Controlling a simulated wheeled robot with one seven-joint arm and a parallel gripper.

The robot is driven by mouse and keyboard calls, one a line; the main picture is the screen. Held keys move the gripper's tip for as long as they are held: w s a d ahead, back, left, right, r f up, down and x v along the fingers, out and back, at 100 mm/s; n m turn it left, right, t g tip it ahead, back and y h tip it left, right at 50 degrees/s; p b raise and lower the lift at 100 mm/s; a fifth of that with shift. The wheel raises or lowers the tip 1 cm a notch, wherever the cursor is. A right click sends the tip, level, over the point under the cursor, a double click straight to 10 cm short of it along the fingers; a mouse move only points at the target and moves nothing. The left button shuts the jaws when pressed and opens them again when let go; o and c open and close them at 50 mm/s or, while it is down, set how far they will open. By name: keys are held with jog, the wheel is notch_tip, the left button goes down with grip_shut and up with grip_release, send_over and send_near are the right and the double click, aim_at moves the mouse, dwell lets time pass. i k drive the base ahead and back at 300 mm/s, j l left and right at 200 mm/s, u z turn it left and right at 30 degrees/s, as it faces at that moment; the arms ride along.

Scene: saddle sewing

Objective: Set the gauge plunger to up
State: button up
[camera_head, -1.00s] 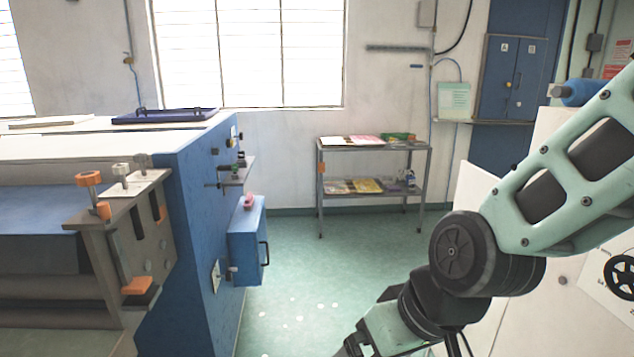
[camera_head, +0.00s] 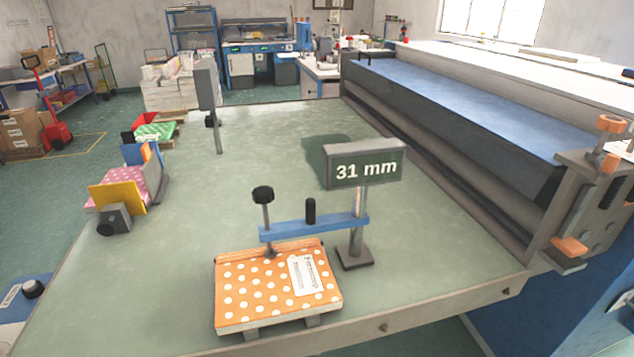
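The gauge stands near the front of the green table. It has a grey post with a dark base (camera_head: 355,257), a blue crossbar (camera_head: 318,227) and a sign (camera_head: 364,167) reading "31 mm". At the crossbar's left end is a thin plunger rod with a round black knob (camera_head: 263,194). Its lower end reaches down to the back part of an orange booklet with white dots (camera_head: 262,288) and seems to touch it. A short black peg (camera_head: 311,209) stands on the crossbar's middle. My gripper is not in view.
A long machine with a blue bed (camera_head: 465,105) borders the green table (camera_head: 260,140) on the right. Pink-and-yellow blocks (camera_head: 118,195) and a grey upright (camera_head: 207,95) stand at the table's left. The table's middle is mostly clear.

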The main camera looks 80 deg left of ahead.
aim_at(263, 195)
jog(key=u, duration=0.85)
jog(key=k+u, duration=0.1)
jog(key=u, duration=0.3)
jog(key=l+u, duration=0.1)
jog(key=u, duration=0.75)
jog(key=k+u, duration=0.1)
jog(key=u, duration=0.3)
